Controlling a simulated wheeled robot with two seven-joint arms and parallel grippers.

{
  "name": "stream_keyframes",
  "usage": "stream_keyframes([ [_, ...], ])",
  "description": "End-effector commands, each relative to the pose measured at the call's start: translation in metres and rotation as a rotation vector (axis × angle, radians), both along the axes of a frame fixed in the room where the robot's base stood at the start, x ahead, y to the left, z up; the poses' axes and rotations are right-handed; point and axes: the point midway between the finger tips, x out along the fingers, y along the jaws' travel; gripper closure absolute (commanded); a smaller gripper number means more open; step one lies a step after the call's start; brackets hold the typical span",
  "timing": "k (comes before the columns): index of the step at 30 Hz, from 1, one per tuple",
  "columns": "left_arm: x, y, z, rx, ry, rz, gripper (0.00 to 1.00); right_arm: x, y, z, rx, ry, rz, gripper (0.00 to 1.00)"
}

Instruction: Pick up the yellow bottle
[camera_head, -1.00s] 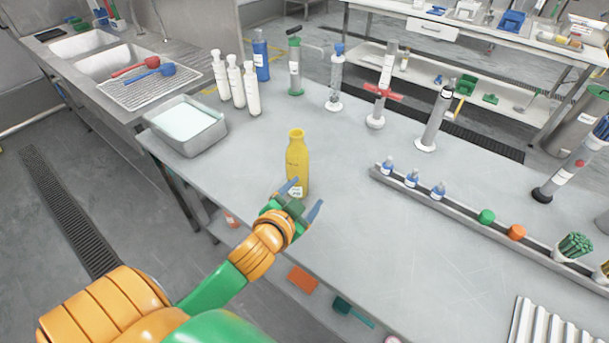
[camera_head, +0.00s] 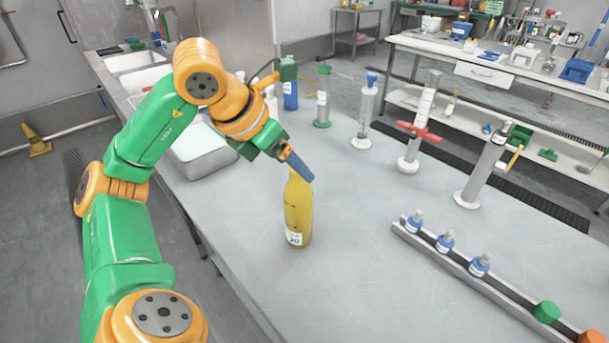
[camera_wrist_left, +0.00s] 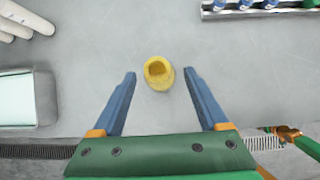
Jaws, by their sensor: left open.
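The yellow bottle (camera_head: 298,212) stands upright on the grey table, with a white label low on its side. My left gripper (camera_head: 297,168) is above it, pointing down, its fingers at the height of the bottle's top. In the left wrist view the bottle (camera_wrist_left: 159,82) is seen from above, its open mouth up. It lies between the tips of the two spread blue fingers, with a gap on either side. The left gripper is open and holds nothing. In the head view the gripper covers the bottle's neck. My right gripper is not seen.
A metal tray (camera_head: 203,155) stands left of the bottle, partly behind my left arm. Measuring cylinders (camera_head: 413,140) stand farther back. A rail (camera_head: 450,262) with small blue-capped bottles (camera_head: 446,240) runs along the right. The table around the bottle is clear.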

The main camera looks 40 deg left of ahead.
Motion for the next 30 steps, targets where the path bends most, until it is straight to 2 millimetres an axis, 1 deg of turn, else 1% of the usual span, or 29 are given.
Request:
stream_keyframes([
  [1, 0.002, 0.000, -0.009, -0.002, 0.002, -0.001, 0.23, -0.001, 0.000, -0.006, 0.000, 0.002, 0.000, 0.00],
  [6, 0.017, 0.000, -0.031, -0.005, 0.005, -0.005, 0.23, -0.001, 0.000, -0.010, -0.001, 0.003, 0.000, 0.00],
  [9, 0.029, 0.002, -0.048, -0.005, 0.006, -0.006, 0.23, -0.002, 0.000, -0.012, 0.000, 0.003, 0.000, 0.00],
  [12, 0.037, 0.001, -0.058, -0.005, 0.004, -0.006, 0.23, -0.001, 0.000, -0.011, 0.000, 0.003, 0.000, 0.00],
  [19, 0.039, 0.001, -0.060, -0.004, 0.001, -0.006, 0.23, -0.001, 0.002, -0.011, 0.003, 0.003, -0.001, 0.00],
  [20, 0.039, 0.001, -0.060, -0.004, 0.001, -0.006, 0.29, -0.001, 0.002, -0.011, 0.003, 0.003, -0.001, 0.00],
  [21, 0.039, 0.001, -0.060, -0.004, 0.001, -0.006, 0.40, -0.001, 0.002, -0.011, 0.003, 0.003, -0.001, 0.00],
  [23, 0.039, 0.001, -0.060, -0.004, 0.001, -0.006, 0.56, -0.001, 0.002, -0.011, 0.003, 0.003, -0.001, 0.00],
  [24, 0.039, 0.001, -0.060, -0.004, 0.001, -0.007, 0.67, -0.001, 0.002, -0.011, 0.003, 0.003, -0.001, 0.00],
  [26, 0.039, 0.001, -0.060, -0.004, 0.001, -0.007, 0.83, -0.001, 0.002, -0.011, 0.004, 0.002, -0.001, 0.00],
  [27, 0.039, 0.001, -0.060, -0.004, 0.001, -0.007, 0.94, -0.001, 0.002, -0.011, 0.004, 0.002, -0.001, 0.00],
  [28, 0.039, 0.001, -0.060, -0.004, 0.002, -0.007, 1.00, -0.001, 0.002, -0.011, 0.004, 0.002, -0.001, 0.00],
  [30, 0.039, 0.001, -0.060, -0.004, 0.002, -0.007, 1.00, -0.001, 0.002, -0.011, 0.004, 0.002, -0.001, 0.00],
])
